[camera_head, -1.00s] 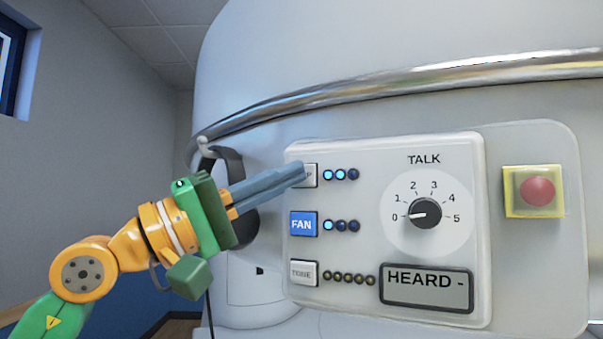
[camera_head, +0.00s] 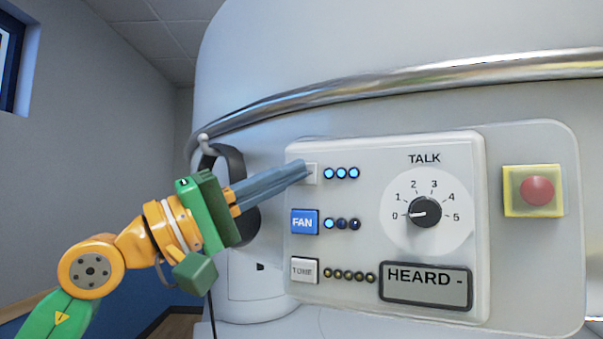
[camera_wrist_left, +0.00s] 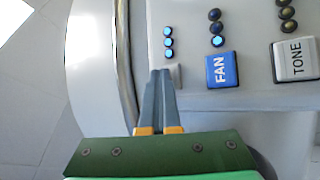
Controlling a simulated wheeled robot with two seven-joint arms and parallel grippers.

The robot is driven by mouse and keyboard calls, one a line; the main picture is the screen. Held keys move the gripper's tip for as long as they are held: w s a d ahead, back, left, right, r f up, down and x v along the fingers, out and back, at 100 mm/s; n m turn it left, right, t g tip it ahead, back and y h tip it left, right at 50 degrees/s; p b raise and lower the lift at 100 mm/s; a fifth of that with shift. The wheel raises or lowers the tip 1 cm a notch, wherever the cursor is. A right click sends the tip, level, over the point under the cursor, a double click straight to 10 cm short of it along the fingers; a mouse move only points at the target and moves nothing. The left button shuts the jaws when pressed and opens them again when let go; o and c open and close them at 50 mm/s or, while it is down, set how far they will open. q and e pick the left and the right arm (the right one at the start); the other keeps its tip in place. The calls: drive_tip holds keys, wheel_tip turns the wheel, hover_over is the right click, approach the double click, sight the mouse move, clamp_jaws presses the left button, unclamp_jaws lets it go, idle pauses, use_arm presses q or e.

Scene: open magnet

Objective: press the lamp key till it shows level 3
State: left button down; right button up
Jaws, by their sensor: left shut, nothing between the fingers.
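The lamp key (camera_head: 313,174) is the top light-grey key on the panel, mostly hidden behind my fingers. All three lamps (camera_head: 341,173) in the row beside it are lit blue. My left gripper (camera_head: 306,170) is shut and empty, with its fingertips at the lamp key. In the left wrist view the fingertips (camera_wrist_left: 161,72) overlap the edge of the lamp key (camera_wrist_left: 175,74); I cannot tell how far it is pressed. The three lit lamps (camera_wrist_left: 168,42) show there too. My right gripper is not in view.
The blue FAN key (camera_head: 304,222) sits just below, with one of its lamps lit. The TONE key (camera_head: 304,270) is under it. A TALK dial (camera_head: 425,212), a HEARD display (camera_head: 426,287) and a red button (camera_head: 537,190) lie to the right. A chrome rail (camera_head: 420,80) runs above.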

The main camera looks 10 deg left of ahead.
use_arm(q)
drive_tip(key=shift+s+a+f+b, duration=0.1)
drive_tip(key=shift+s+a+b, duration=0.05)
drive_tip(key=shift+s+b, duration=0.4)
drive_tip(key=shift+s, duration=0.1)
drive_tip(key=s, duration=0.1)
drive_tip(key=s+b, duration=0.1)
drive_tip(key=s, duration=0.1)
drive_tip(key=s+b, duration=0.1)
drive_tip(key=s, duration=0.1)
drive_tip(key=shift+a, duration=0.4)
